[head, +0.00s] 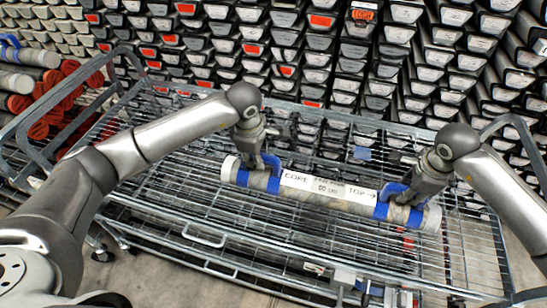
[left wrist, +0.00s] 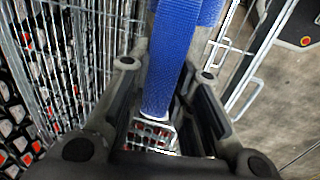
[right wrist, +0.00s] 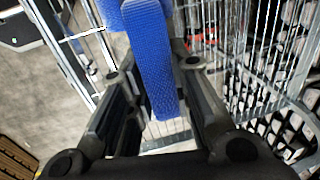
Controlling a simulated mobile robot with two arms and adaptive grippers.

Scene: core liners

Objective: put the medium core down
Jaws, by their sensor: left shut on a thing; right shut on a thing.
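The medium core (head: 327,192) is a pale tube with a white label reading "CORE" and "TOP" and an arrow. It lies lengthwise over the wire cart (head: 205,218), tilted slightly down to the right. Blue straps circle it near both ends. My left gripper (head: 262,164) is shut on the left blue strap (left wrist: 172,60). My right gripper (head: 408,195) is shut on the right blue strap (right wrist: 150,60). Both wrist views show a strap between the fingers. I cannot tell whether the core touches the wire shelf.
A wall of stacked core boxes (head: 330,60) with white and red labels stands behind the cart. Other tubes with red ends (head: 40,128) lie at the left. The cart has raised grey end rails (head: 85,80).

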